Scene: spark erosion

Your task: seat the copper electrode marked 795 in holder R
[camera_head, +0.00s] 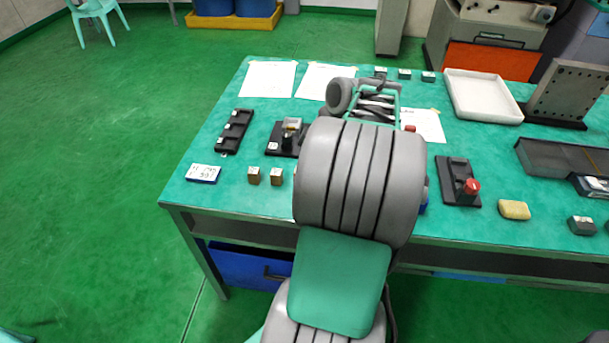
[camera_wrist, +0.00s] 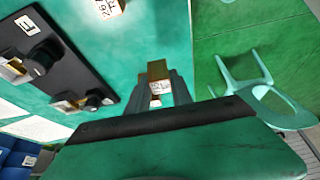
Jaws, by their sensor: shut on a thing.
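In the wrist view my gripper (camera_wrist: 160,98) is shut on a small copper block (camera_wrist: 158,70) with a white label. The label is too small to read surely. My arm hides the gripper in the head view. A black holder plate (camera_wrist: 75,68) with two clamps and a one-letter label lies to the left in the wrist view. Another labelled copper block (camera_wrist: 108,8) is at its top edge. In the head view two copper blocks (camera_head: 254,176) (camera_head: 276,176) stand near the table's front left. A black holder (camera_head: 283,142) stands behind them. I cannot tell which holder is R.
A black fixture with a red knob (camera_head: 472,186), a yellow sponge (camera_head: 514,210) and a white tray (camera_head: 482,97) are at the right. Paper sheets (camera_head: 268,79) lie at the back.

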